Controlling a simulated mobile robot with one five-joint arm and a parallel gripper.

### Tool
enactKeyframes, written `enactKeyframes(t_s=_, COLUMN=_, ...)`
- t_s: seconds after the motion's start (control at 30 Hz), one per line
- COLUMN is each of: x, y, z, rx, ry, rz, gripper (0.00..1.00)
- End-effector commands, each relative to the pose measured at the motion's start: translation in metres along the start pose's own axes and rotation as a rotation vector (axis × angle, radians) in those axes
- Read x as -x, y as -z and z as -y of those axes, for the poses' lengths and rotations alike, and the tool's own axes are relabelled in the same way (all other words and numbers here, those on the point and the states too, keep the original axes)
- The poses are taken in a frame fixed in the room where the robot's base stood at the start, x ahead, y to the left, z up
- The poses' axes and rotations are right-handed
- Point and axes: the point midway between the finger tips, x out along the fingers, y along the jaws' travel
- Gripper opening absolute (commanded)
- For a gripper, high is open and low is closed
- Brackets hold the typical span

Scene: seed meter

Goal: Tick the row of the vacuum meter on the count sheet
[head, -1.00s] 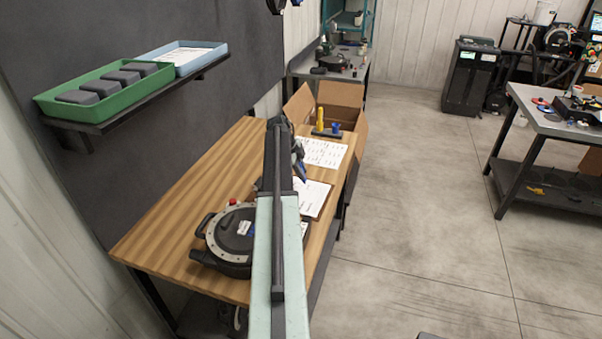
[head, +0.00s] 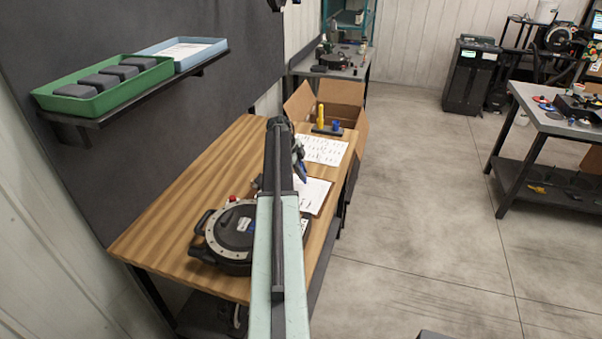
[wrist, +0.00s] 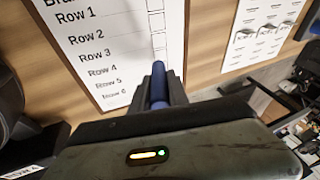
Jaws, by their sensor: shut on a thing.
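The count sheet (wrist: 85,60) lies on the wooden bench on a brown board. In the wrist view its printed lines run from Row 1 to Row 6, with a column of boxes at the right; the visible boxes look blank. It shows partly behind my arm in the head view (head: 316,195). My gripper (wrist: 160,98) is shut on a blue pen (wrist: 158,78), whose upper end in view lies over the box column near Rows 3 and 4. Whether it touches the paper I cannot tell. A round black meter with a pale ring (head: 212,238) sits on the bench, partly hidden by my arm.
A second sheet with small pictures (head: 322,150) lies farther along the wooden bench (head: 170,225). Beyond it are a stand with yellow and blue pieces (head: 326,131) and an open cardboard box (head: 345,95). A shelf (head: 105,118) holds green and blue trays above the bench.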

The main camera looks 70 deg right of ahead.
Motion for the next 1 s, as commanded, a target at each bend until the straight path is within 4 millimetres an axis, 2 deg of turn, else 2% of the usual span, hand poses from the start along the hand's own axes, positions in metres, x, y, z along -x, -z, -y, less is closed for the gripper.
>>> enactKeyframes(t_s=0.67, x=-0.0080, y=-0.0017, z=-0.0019, rx=-0.001, ry=0.000, rz=0.000, gripper=0.00)
enactKeyframes(t_s=1.0, x=-0.0066, y=-0.0042, z=0.0040, rx=-0.001, ry=0.000, rz=0.000, gripper=0.00)
